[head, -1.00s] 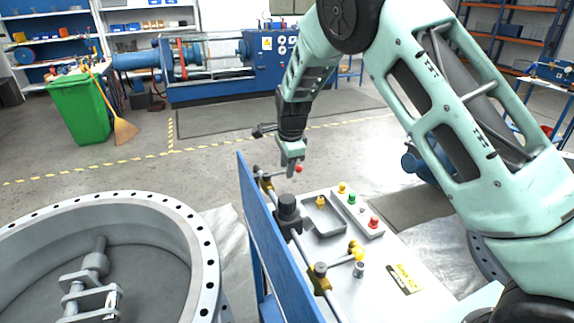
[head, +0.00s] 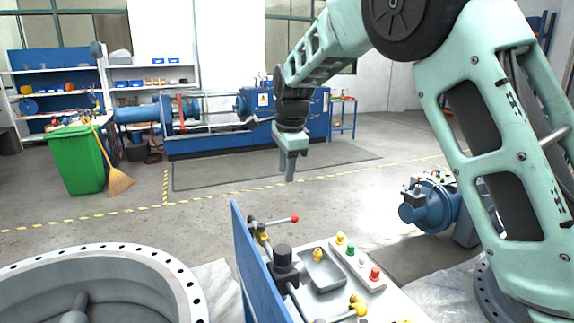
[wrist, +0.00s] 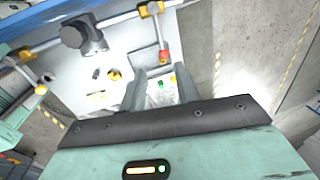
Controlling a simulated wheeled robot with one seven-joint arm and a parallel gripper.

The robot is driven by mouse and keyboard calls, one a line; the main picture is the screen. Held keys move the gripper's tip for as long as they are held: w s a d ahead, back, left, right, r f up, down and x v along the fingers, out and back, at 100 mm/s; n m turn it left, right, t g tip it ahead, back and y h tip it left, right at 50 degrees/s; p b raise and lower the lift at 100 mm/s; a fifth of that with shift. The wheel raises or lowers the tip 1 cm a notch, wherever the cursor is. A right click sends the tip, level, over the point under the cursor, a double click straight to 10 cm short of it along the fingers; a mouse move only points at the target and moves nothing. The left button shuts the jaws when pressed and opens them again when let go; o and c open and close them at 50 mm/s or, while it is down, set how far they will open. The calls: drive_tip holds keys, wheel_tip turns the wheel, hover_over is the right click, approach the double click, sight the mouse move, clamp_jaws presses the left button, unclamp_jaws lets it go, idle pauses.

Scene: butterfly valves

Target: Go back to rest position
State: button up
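My gripper (head: 290,166) hangs from my raised arm in the head view, fingers down. It is above and clear of the blue-edged panel bench. In the wrist view, its two grey fingers (wrist: 160,88) are apart with nothing between them. The red-knobbed valve lever (head: 275,220) stands on the pipe below the gripper, not touched. It also shows in the wrist view (wrist: 160,40) beyond the fingers. A yellow-handled valve (head: 354,306) is partly cut off at the bottom of the head view.
The bench's blue panel (head: 250,265) rises at its left edge. A button box (head: 358,265) and tray (head: 322,272) lie on the bench. A large grey flange (head: 100,270) is at lower left, a green bin (head: 76,160) farther back. Open floor lies behind the bench.

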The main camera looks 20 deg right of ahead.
drive_tip(key=shift+s+r, duration=0.2)
drive_tip(key=shift+r, duration=0.8)
drive_tip(key=shift+s+f, duration=0.1)
